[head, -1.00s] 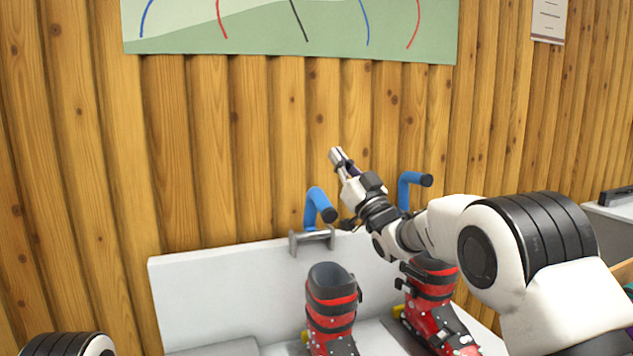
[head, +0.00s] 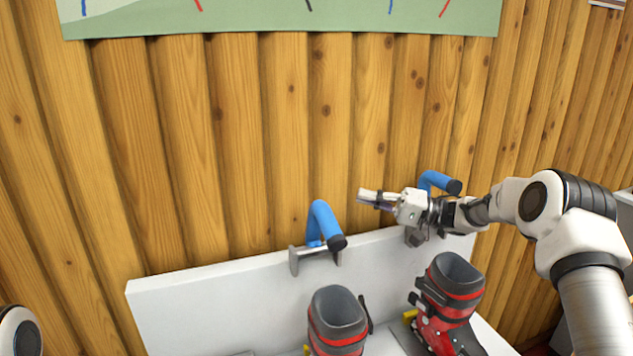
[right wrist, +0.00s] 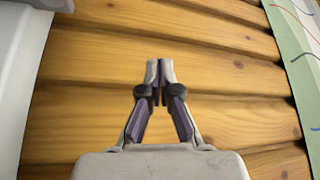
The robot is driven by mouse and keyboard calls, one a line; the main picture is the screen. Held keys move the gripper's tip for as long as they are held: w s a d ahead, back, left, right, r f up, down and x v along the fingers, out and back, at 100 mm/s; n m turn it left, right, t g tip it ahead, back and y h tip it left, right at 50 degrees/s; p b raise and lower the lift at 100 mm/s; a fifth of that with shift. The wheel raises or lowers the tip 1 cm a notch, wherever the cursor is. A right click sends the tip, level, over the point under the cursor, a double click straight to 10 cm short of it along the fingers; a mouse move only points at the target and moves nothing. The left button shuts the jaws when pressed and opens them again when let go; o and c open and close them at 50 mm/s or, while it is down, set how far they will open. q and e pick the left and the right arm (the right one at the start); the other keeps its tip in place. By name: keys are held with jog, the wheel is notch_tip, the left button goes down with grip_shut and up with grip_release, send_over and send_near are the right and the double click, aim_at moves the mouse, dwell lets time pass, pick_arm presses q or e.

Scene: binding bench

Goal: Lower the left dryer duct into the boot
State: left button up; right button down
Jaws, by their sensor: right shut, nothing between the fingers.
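The left dryer duct (head: 322,218) is a blue bent tube with a black end, on a grey bracket (head: 315,254) at the white panel's top edge. Its black end is above and apart from the left boot (head: 338,325), which is red and black, upright, with its top open. My right gripper (head: 364,197) is shut and empty, up and to the right of the left duct, pointing left without touching it. The right wrist view also shows its closed fingers (right wrist: 160,72). My left gripper is out of view.
A second blue duct (head: 436,181) is partly behind my right wrist, and a second red and black boot (head: 452,292) stands below it. The white panel (head: 210,295) runs behind the boots. A wooden wall (head: 250,140) is close behind. The space left of the left duct is clear.

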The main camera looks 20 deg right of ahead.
aim_at(325, 201)
jog(key=x, duration=0.3)
jog(key=p+x, duration=0.1)
jog(key=x, duration=0.2)
jog(key=p+x, duration=0.1)
jog(key=x, duration=0.3)
jog(key=shift+s+a+r, duration=0.1)
jog(key=shift+s+r, duration=0.2)
jog(key=shift+s, duration=0.05)
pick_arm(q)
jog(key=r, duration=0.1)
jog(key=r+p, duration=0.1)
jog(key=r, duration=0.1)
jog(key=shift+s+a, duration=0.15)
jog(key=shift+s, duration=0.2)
pick_arm(e)
jog(key=s, duration=0.1)
jog(key=s+f, duration=0.1)
jog(key=s+a, duration=0.1)
jog(key=s, duration=0.1)
jog(key=shift+f, duration=0.15)
